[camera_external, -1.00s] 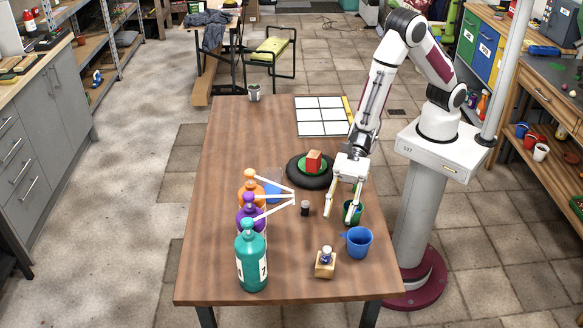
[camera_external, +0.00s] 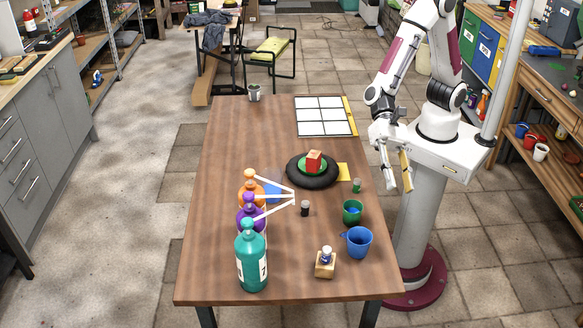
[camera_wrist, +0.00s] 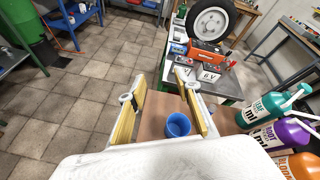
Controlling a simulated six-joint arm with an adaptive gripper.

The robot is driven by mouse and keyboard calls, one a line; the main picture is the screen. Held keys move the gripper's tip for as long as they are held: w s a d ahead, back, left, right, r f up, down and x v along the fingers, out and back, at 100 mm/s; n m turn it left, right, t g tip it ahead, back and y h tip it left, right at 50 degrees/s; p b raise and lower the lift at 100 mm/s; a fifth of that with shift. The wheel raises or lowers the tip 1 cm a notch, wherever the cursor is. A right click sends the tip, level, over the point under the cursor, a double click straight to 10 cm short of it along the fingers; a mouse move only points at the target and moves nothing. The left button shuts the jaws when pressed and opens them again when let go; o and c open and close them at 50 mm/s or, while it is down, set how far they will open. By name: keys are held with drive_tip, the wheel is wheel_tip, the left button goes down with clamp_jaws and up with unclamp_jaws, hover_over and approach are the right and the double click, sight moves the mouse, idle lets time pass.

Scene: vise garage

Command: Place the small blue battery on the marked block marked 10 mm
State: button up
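A wooden block (camera_external: 325,270) stands near the table's front edge; I cannot read its marking. A small blue-and-white item (camera_external: 326,254) stands upright on top of it; it is too small to tell whether it is the battery. A small dark cylinder (camera_external: 305,208) stands mid-table, and a small green cylinder (camera_external: 357,186) stands near the right edge. A green cup (camera_external: 352,213) shows something blue inside, which I cannot identify. My gripper (camera_external: 399,186) is open and empty, raised beyond the table's right edge. In the wrist view its fingers (camera_wrist: 167,108) are spread apart.
A blue mug (camera_external: 358,243) stands right of the block; the wrist view shows it too (camera_wrist: 178,125). Teal (camera_external: 251,262), purple (camera_external: 250,222) and orange (camera_external: 250,192) pump bottles line the left. A black tyre (camera_external: 312,176) bears a red block (camera_external: 314,161). A white grid panel (camera_external: 323,116) lies behind.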

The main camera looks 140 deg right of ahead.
drive_tip(key=s+a+r+n+g+h, duration=0.1)
drive_tip(key=s+a+r+n+g, duration=0.15)
drive_tip(key=s+n, duration=0.55)
drive_tip(key=s+a+r+n+g+h, duration=0.1)
drive_tip(key=s+r+n+g, duration=0.3)
drive_tip(key=s, duration=0.8)
drive_tip(key=s+d+n+t+h, duration=0.3)
drive_tip(key=s+d+n+h, duration=0.4)
drive_tip(key=d, duration=0.8)
drive_tip(key=s+n, duration=0.2)
drive_tip(key=s, duration=0.2)
drive_tip(key=shift+s+r+n+h, duration=0.2)
drive_tip(key=shift+n+h, duration=0.1)
drive_tip(key=shift+h, duration=0.1)
